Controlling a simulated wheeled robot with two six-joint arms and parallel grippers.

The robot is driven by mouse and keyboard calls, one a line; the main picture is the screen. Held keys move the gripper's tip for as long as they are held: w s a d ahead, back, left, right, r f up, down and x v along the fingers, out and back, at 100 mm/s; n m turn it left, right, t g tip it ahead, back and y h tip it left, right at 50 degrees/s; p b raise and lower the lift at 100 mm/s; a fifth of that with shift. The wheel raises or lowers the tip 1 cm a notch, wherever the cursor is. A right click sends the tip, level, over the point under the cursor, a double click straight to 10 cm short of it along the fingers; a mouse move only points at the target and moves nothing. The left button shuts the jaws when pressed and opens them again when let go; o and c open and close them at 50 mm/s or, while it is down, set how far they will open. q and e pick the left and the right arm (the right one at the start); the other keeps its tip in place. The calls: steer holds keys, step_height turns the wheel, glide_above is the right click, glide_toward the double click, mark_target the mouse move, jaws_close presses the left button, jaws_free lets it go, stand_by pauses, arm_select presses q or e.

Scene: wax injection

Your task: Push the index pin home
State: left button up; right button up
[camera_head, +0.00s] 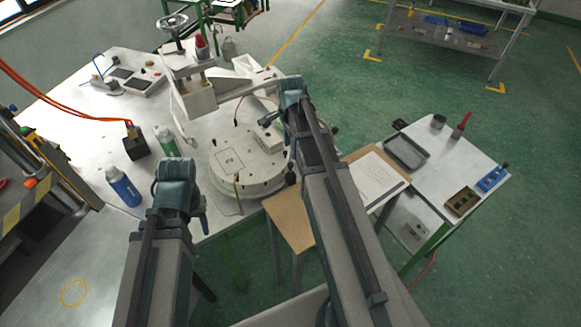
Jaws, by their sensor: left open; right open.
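A round white turntable (228,160) sits on the white bench. Small dark knobs show at its rim, one at the lower right (290,178). I cannot tell which of these is the index pin or how deep it sits. My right gripper (266,120) is open and empty, above the far side of the turntable; its arm crosses over the turntable's right edge and hides part of it. My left gripper (204,224) is open and seems empty, at the near left of the turntable and apart from it. Its fingers are mostly hidden by the wrist.
A press with a handwheel (172,22) stands behind the turntable. A green bottle (166,140), a blue bottle (123,187) and a black block (135,143) stand at the left. At the right, a side table holds a grey tray (428,153) and a brown box (462,201).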

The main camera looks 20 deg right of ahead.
mark_target(291, 164)
step_height(291, 164, down, 8)
steer(key=b, duration=0.7)
jaws_close()
stand_by(1.1)
